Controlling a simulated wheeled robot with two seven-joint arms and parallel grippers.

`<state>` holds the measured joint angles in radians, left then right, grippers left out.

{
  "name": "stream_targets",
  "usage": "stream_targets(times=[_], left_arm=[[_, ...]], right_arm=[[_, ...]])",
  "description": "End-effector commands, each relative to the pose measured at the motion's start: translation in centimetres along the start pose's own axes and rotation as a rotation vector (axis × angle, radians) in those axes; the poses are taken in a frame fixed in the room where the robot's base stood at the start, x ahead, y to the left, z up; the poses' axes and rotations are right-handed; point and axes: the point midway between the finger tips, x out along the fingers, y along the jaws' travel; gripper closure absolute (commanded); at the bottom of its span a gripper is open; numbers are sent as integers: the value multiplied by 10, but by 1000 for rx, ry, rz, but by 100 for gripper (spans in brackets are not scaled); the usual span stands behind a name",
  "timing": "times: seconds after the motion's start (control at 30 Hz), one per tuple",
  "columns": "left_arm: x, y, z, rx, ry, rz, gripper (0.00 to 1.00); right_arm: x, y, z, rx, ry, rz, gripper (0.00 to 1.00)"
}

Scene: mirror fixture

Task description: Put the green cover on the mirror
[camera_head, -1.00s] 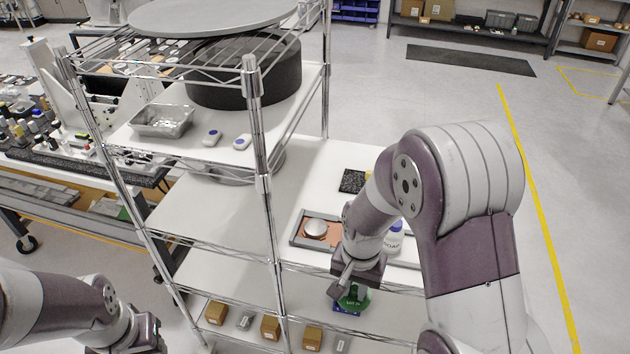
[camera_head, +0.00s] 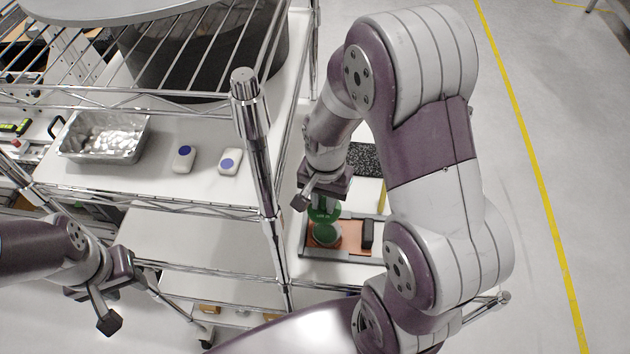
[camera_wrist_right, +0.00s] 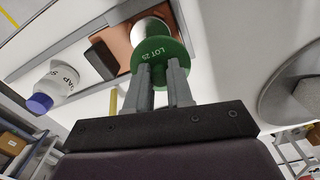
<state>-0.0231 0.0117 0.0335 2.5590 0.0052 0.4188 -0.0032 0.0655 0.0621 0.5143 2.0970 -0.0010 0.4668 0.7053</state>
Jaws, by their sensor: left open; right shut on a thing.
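The green cover (camera_head: 322,213), a round piece marked "LOT 25", is held in my right gripper (camera_head: 318,197). The right wrist view shows the cover (camera_wrist_right: 163,58) between the two fingers (camera_wrist_right: 160,88). The round mirror (camera_head: 325,236) sits in a grey-edged tray with a copper-coloured base and looks green, apparently reflecting the cover. In the wrist view the mirror (camera_wrist_right: 150,28) shows behind the cover, partly hidden by it. The cover appears apart from the mirror, close above it; the exact gap is unclear. My left gripper (camera_head: 108,305) is open and empty, left of the rack.
A black block (camera_head: 367,235) lies in the tray (camera_head: 340,257) beside the mirror. A rack post (camera_head: 258,150) rises left of the tray. A dark speckled plate (camera_head: 366,158) lies behind it.

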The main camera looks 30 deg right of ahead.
Motion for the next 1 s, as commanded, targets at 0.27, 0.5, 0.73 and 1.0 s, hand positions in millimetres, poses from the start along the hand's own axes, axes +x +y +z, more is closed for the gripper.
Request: stream_targets(times=[0.27, 0.5, 0.73, 1.0], left_arm=[[32, 0, 4, 0, -1, 0, 57], [52, 0, 6, 0, 0, 0, 57], [52, 0, 7, 0, 0, 0, 57], [52, 0, 7, 0, 0, 0, 57]], right_arm=[[33, 0, 0, 0, 0, 0, 100], [58, 0, 0, 0, -1, 1, 100], [61, 0, 0, 0, 0, 0, 100], [60, 0, 0, 0, 0, 0, 100]])
